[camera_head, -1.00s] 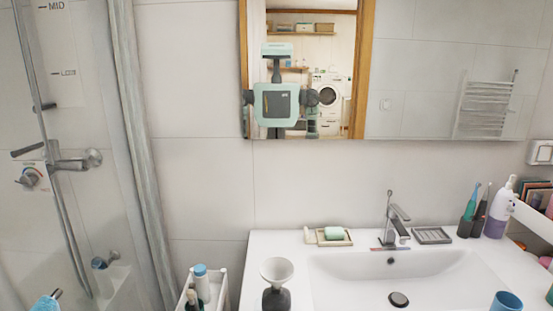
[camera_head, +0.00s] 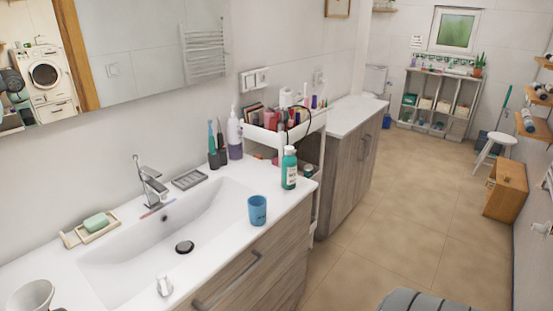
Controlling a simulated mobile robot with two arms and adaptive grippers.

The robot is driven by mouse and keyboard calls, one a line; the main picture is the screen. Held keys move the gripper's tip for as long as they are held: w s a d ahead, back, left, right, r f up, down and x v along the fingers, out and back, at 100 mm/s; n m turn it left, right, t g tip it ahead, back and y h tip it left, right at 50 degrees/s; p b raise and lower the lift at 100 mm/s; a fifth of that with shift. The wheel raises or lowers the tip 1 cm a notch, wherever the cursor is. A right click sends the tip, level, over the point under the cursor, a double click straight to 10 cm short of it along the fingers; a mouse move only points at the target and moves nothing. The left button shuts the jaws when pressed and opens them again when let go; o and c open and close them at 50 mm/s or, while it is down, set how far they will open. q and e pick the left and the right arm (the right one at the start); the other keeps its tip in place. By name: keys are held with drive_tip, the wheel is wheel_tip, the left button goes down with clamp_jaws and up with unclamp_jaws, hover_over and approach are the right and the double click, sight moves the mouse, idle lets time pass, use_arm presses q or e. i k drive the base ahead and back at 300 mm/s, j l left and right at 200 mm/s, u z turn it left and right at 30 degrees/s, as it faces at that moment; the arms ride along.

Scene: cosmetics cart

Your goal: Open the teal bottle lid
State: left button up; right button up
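The teal bottle (camera_head: 289,171) stands upright on the right end of the white sink counter, close to the cart behind it. It has a pale label, and its lid (camera_head: 290,150) sits on top. Neither of my grippers shows in the head view, so nothing of mine is seen touching the bottle.
A blue cup (camera_head: 257,210) stands in front and left of the bottle, near the counter's front edge. The white cart (camera_head: 308,126) holds several cosmetics. Open tiled floor (camera_head: 400,225) lies to the right.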

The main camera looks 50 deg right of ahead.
sight(289, 149)
drive_tip(key=z, duration=1.7)
drive_tip(key=i+j, duration=0.05)
